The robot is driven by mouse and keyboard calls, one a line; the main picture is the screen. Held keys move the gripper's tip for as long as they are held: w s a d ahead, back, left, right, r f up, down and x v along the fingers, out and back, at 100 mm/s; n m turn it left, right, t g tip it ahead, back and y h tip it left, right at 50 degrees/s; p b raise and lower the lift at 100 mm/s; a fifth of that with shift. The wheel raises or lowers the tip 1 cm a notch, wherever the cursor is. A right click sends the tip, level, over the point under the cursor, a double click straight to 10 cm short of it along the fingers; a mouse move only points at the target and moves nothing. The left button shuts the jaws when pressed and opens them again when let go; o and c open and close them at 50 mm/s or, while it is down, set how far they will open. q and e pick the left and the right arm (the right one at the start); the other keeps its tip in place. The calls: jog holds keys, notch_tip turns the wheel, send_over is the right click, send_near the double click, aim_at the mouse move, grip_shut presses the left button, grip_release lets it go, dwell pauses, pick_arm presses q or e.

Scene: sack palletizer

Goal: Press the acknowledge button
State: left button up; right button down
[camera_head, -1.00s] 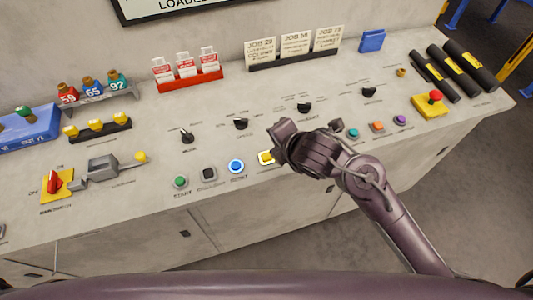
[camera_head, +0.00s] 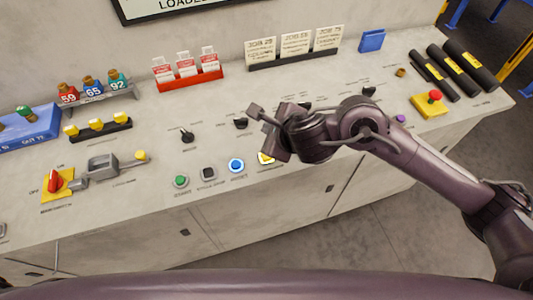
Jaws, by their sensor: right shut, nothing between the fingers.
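A row of push buttons sits on the sloping grey console: a green one (camera_head: 181,181), a black one (camera_head: 208,174), a blue one (camera_head: 236,166) and a yellow one (camera_head: 265,158). The yellow button's label is too small to read, and its right side is partly hidden by my right gripper (camera_head: 268,132). That gripper is shut and empty, in front of the yellow button in this view. I cannot tell how far above the panel it is. My left gripper is not in view.
A red emergency button (camera_head: 434,97) on a yellow box stands at the right, and a red rotary switch (camera_head: 53,181) at the left. Black knobs, such as one (camera_head: 186,136), rise behind the buttons. Card holders (camera_head: 190,80) line the back. My right arm hides several buttons.

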notch_tip(320, 180, down, 8)
jog(key=b, duration=0.6)
jog(key=shift+b, duration=0.4)
jog(key=shift+f+b, duration=0.35)
jog(key=shift+b, duration=0.1)
jog(key=shift+f, duration=0.1)
dwell(1.0)
jog(key=shift+f+b, duration=0.3)
jog(key=shift+b, duration=0.25)
jog(key=shift+f+b, duration=0.45)
jog(key=shift+b, duration=0.1)
dwell(0.4)
jog(key=shift+r, duration=0.1)
dwell(0.3)
jog(key=shift+r+p, duration=0.7)
jog(key=shift+r, duration=0.1)
